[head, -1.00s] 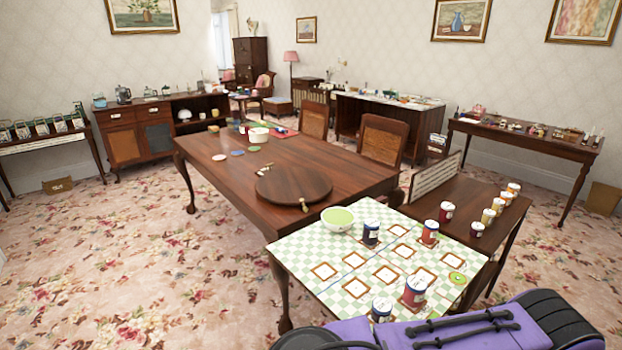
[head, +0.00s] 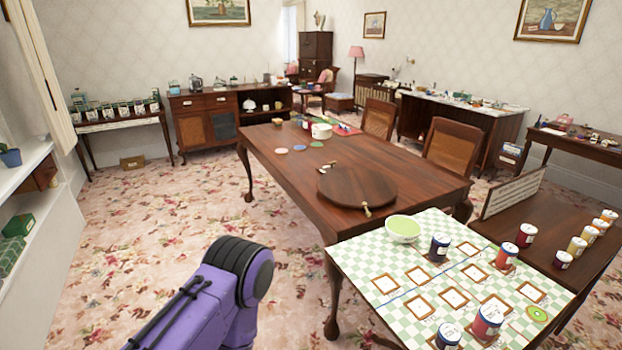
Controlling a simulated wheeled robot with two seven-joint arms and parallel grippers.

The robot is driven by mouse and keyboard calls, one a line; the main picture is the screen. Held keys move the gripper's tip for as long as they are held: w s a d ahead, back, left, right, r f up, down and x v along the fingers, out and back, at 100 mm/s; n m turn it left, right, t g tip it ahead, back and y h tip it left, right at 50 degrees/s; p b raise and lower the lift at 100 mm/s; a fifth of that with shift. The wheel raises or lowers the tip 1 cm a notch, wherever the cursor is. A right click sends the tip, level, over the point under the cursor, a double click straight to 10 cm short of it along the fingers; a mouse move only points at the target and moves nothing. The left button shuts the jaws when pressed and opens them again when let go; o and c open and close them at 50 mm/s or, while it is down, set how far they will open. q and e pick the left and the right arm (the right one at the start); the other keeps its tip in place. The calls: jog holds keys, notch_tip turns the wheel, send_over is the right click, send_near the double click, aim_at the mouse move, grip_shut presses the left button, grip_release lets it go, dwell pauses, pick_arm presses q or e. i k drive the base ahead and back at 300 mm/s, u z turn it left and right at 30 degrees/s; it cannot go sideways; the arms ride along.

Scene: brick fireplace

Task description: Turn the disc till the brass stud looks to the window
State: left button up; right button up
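The disc (head: 352,186) is a round dark wooden turntable lying flat on the large wooden table (head: 290,160), near its front right end. A small brass stud (head: 367,210) sits at the disc's near edge, facing toward me and slightly right. A bright window (head: 290,38) shows at the back wall, beyond the table's far end. A pale curtain (head: 46,65) hangs at the far left. Neither gripper is in view. Only a purple link of my own arm shows at the lower left, well short of the disc.
Small items lie near the disc's far left edge. Cane-backed chairs (head: 450,146) stand along the table's far side. Carpet left of the table is clear.

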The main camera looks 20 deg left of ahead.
aim_at(350, 188)
jog(key=u, duration=0.1)
jog(key=i, duration=0.6)
jog(key=z, duration=0.8)
